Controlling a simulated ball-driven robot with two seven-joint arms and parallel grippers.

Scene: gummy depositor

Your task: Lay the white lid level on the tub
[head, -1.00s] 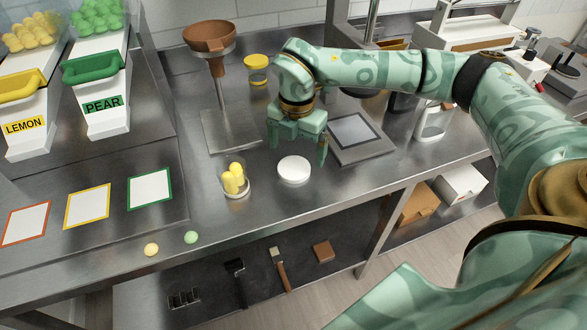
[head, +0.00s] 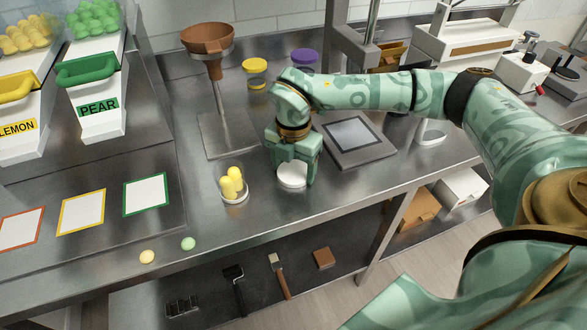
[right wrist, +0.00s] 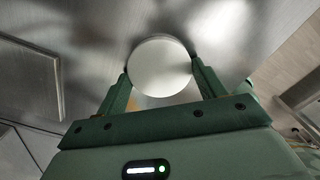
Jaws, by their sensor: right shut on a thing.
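The white lid (head: 292,181) is a round disc at the counter surface, right of the tub. My right gripper (head: 292,178) is shut on it, with one finger on each side. In the right wrist view the lid (right wrist: 160,66) sits between the two fingertips (right wrist: 160,76). I cannot tell whether it still touches the counter. My left gripper is not in view.
A brown funnel on a stand (head: 208,40) is behind the tub. A scale (head: 352,136) is right of my gripper. A yellow gummy (head: 147,257) and a green gummy (head: 188,244) lie near the front edge. Framed cards (head: 146,194) lie left.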

